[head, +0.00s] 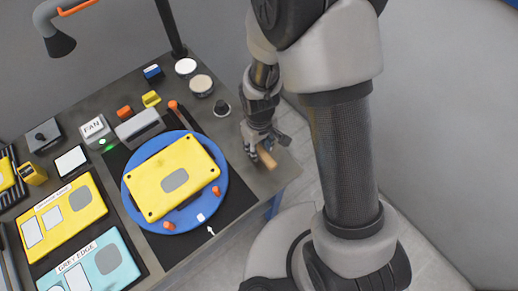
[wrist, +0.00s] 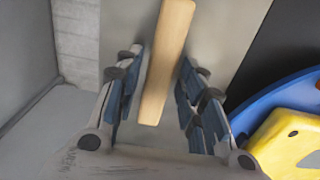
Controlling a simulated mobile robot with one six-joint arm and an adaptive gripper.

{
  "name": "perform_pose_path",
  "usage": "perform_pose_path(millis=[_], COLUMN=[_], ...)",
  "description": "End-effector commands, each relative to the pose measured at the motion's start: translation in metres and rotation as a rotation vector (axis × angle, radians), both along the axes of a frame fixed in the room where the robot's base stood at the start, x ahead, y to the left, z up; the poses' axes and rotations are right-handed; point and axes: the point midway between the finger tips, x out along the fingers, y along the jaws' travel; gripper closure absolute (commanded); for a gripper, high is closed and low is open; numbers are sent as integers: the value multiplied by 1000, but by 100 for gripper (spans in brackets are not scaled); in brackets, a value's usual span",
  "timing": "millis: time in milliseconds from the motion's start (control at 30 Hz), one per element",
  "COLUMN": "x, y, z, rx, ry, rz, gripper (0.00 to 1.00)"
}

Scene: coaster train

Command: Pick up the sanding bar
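The sanding bar looks like a plain light-wood bar (head: 267,159) near the right edge of the grey workbench. In the wrist view the bar (wrist: 166,62) lies lengthwise between the two fingers, slightly tilted. My gripper (head: 262,143) points down over the bar and hides part of it in the head view. In the wrist view my gripper (wrist: 160,75) is open, with one finger on each side of the bar. Narrow gaps show beside the bar, so it does not look clamped. Whether the bar touches the bench or a fingertip is hard to tell.
Left of the gripper, a blue round turntable (head: 219,191) holds a yellow panel (head: 160,185) on a black mat. Small round pots (head: 201,84) stand behind. A black lamp post (head: 170,30) rises at the back. The bench's right edge is close to the bar.

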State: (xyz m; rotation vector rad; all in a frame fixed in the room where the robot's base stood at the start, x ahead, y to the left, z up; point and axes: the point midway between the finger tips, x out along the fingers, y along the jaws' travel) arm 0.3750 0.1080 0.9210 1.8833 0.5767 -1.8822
Motion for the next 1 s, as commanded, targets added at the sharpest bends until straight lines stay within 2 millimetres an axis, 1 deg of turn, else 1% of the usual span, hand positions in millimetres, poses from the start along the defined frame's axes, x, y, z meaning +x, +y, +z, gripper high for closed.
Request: perform_pose_path(millis=[33,67,500,833,1000], x=[0,0,0,0,0], y=[0,0,0,0,0], z=[0,0,0,2,14], rx=[0,0,0,0,1], ry=[0,0,0,0,-1], rz=[0,0,0,0,0], gripper=[69,71,100,100,100])
